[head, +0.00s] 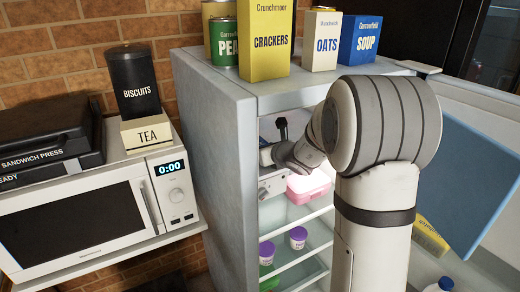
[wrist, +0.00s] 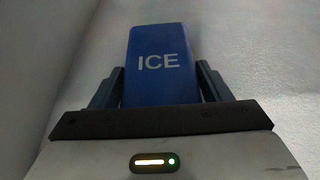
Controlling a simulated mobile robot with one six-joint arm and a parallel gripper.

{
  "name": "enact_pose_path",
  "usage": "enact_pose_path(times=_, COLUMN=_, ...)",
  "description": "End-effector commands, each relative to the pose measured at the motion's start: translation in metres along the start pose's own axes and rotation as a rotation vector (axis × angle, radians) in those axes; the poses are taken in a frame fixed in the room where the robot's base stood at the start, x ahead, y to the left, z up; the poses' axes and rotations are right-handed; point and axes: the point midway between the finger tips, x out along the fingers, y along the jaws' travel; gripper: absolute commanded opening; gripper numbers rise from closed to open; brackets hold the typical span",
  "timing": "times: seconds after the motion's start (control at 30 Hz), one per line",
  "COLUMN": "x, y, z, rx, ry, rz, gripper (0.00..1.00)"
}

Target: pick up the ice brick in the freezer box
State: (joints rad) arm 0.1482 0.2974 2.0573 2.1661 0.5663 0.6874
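The ice brick (wrist: 160,65) is a dark blue block with white "ICE" lettering, upright in the wrist view. My gripper (wrist: 160,78) has one dark finger close against each side of the brick, and it appears shut on it. The brick's lower end is hidden behind my gripper's dark edge. In the head view my gripper (head: 272,155) reaches into the top compartment of the open fridge (head: 215,150). The brick cannot be made out clearly there. Pale frosty walls surround it in the wrist view, with one close on the left.
A pink container (head: 309,187) sits just below my gripper, above shelves with purple-lidded tubs (head: 298,237). Crackers (head: 265,40), oats (head: 321,40) and soup (head: 360,40) stand on the fridge top. The open door (head: 485,150) is at right, a microwave (head: 85,215) at left.

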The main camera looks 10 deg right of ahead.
Motion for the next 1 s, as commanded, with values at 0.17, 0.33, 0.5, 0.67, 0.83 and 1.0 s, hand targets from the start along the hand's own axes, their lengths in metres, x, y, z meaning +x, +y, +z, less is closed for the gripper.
enact_pose_path(times=0.17, x=0.0, y=0.0, z=0.0, rx=0.0, ry=0.0, rz=0.0, gripper=0.56)
enact_pose_path(times=0.33, x=0.0, y=-0.001, z=0.0, rx=0.0, ry=0.0, rz=-0.001, gripper=0.42)
enact_pose_path(times=0.5, x=-0.001, y=-0.001, z=0.001, rx=0.0, ry=-0.002, rz=-0.001, gripper=0.33)
enact_pose_path(times=0.67, x=-0.001, y=-0.001, z=0.001, rx=0.0, ry=-0.002, rz=-0.001, gripper=0.33)
enact_pose_path(times=0.83, x=-0.003, y=-0.001, z=0.007, rx=-0.001, ry=-0.003, rz=-0.002, gripper=0.33)
enact_pose_path(times=1.0, x=-0.01, y=-0.002, z=0.024, rx=-0.002, ry=-0.005, rz=-0.003, gripper=0.33)
